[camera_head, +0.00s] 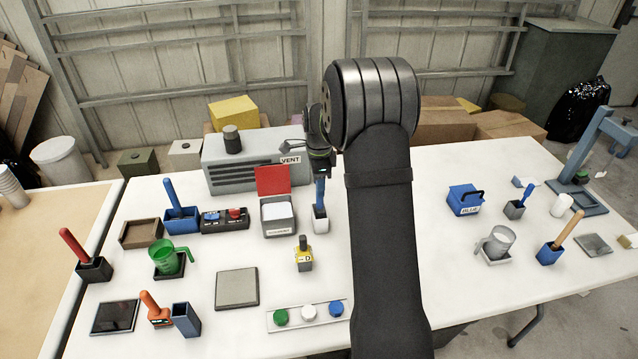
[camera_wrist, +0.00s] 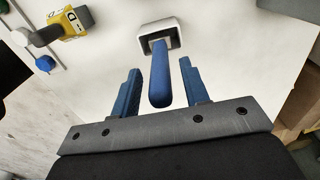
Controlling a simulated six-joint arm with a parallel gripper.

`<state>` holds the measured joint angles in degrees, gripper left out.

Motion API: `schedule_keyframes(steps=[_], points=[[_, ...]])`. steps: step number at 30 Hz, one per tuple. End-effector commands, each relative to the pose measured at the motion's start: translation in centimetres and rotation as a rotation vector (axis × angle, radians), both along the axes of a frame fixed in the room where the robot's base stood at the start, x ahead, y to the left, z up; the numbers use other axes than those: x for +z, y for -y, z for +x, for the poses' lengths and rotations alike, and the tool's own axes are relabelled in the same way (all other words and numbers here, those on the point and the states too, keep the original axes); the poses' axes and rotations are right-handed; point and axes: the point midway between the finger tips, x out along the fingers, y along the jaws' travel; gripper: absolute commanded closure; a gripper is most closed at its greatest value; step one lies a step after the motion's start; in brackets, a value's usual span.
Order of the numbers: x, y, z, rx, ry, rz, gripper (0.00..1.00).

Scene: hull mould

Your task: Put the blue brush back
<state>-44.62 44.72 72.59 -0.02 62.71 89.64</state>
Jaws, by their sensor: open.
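A blue-handled brush (camera_wrist: 159,80) stands in a white square holder (camera_wrist: 160,32); its bristle end is hidden inside. In the head view the blue handle (camera_head: 320,193) rises from the same white holder (camera_head: 320,222), right of the tray with the red lid. My gripper (camera_wrist: 159,68) is open, with one blue finger on each side of the handle and visible gaps between. In the head view my gripper (camera_head: 320,172) is above the holder, partly hidden by my arm. Another blue handle (camera_head: 171,192) stands in a blue holder (camera_head: 182,221) at left.
The grey VENT box (camera_head: 250,160) stands behind. A red-handled tool (camera_head: 72,244) and green jug (camera_head: 165,257) are at left. A small blue-handled brush (camera_head: 526,195) is at right.

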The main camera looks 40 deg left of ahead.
Motion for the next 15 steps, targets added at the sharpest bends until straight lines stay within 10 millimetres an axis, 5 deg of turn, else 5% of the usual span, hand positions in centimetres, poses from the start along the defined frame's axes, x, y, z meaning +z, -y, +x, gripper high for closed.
schedule_keyframes(steps=[15], points=[[9.8, 0.0, 0.0, 0.0, 0.003, 0.003, 0.58]])
